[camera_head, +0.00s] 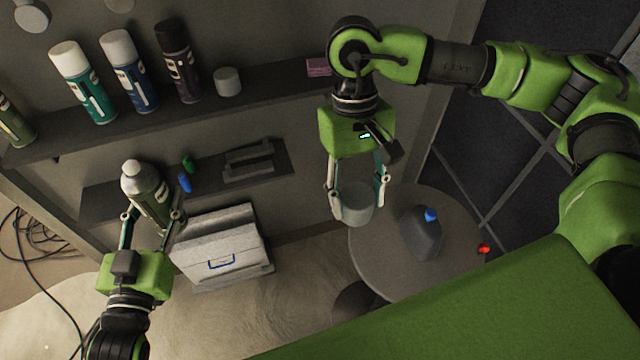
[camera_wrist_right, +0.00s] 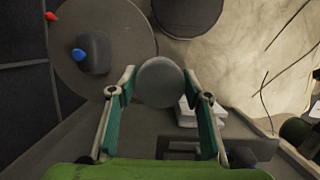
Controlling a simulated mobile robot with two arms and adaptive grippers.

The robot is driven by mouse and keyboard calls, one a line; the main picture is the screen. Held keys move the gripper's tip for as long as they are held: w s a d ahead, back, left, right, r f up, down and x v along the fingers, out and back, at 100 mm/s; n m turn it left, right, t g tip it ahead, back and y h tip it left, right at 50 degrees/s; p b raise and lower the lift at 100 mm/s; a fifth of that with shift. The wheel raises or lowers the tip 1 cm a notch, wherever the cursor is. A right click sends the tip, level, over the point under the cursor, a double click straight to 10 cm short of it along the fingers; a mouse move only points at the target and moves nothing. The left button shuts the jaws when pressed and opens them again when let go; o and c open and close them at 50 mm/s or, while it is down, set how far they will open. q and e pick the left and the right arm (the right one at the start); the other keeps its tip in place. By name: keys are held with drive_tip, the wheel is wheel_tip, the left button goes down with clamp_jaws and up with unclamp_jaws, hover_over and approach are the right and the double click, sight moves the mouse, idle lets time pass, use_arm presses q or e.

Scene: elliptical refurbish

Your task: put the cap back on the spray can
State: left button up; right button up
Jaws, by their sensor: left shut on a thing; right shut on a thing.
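My left gripper (camera_head: 152,212) is shut on an olive-and-silver spray can (camera_head: 147,188). The can is held roughly upright, slightly tilted, with its pale rounded top bare of a cap. My right gripper (camera_head: 356,206) points down and is shut on a grey cap (camera_head: 355,203). The cap is well to the right of the can and apart from it. In the right wrist view the round cap (camera_wrist_right: 160,82) sits between the two fingertips. The fingers partly hide the sides of the can and of the cap.
The upper shelf (camera_head: 270,88) carries several capped spray cans (camera_head: 84,82) and a loose grey-white cylinder (camera_head: 227,81). A lower shelf holds green and blue small items (camera_head: 185,182). A white box (camera_head: 222,245) stands below. A round table (camera_head: 375,245) holds a dark blue-topped bottle (camera_head: 421,235).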

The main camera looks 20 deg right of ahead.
drive_tip(key=w+a+r+m+y, duration=0.2)
drive_tip(key=w+a+r+m, duration=0.2)
drive_tip(key=w+a+m, duration=0.3)
wheel_tip(320, 180, up, 14)
drive_tip(key=m+t, duration=0.6)
drive_tip(key=m, duration=1.4)
hover_over(126, 164)
drive_tip(key=shift+s+a+r, duration=0.1)
drive_tip(key=shift+a, duration=0.1)
drive_tip(key=shift+f, duration=3.05)
drive_tip(key=shift+d+g, duration=0.3)
drive_tip(key=shift+f, duration=0.7)
drive_tip(key=o, duration=1.8)
drive_tip(key=shift+o, duration=0.2)
drive_tip(key=shift+r, duration=0.1)
